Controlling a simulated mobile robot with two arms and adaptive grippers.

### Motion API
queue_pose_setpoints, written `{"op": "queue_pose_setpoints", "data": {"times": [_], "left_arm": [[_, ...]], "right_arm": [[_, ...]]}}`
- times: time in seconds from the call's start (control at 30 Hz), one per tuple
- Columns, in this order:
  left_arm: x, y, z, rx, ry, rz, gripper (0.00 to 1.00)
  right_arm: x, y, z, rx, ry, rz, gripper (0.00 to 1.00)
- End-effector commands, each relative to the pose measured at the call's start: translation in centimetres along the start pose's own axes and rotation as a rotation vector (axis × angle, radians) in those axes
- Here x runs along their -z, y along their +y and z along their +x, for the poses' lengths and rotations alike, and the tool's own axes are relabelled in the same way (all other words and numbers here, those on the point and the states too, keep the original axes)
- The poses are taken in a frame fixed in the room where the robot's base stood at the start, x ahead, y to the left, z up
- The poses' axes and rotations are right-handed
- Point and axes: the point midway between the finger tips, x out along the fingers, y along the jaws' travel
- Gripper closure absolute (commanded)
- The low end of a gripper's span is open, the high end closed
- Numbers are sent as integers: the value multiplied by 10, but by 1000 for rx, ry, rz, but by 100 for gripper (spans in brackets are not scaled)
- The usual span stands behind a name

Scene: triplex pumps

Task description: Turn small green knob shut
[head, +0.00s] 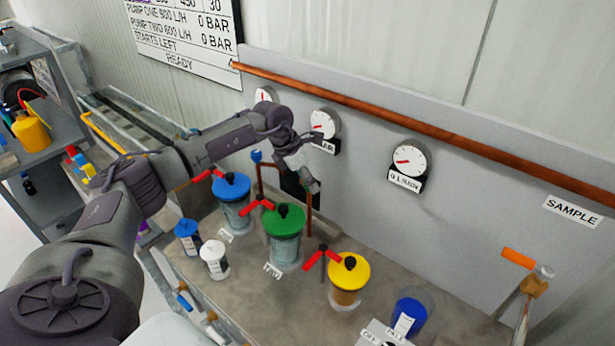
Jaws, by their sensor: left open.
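My left arm reaches in from the left over the bench, and its gripper (312,163) is open in front of the grey back panel. It is above and slightly right of the green-lidded canister (283,222), apart from it. A small grey-green piece shows just below the fingers, at the top of a copper pipe (309,215); I cannot tell whether it is the small green knob or whether the fingers touch it. The green lid carries a black knob on top, with a red lever (259,205) beside it. My right gripper is not in view.
Blue-lidded (231,188) and yellow-lidded (349,272) canisters flank the green one. Red levers stand beside them. Gauges (407,160) and a long copper pipe (420,125) line the panel. A blue cup (410,315) and an orange-handled valve (518,258) stand right.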

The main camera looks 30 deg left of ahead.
Motion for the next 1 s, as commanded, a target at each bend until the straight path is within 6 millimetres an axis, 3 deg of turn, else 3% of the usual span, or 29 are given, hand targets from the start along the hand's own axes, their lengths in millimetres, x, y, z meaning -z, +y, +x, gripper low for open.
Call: {"op": "queue_pose_setpoints", "data": {"times": [0.17,0.5,1.0], "left_arm": [[0,0,0,0,0,0,42],[0,0,0,0,0,0,99],[0,-1,0,-54,-7,-128,100]], "right_arm": [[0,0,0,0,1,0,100],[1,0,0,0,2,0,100],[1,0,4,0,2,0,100]]}}
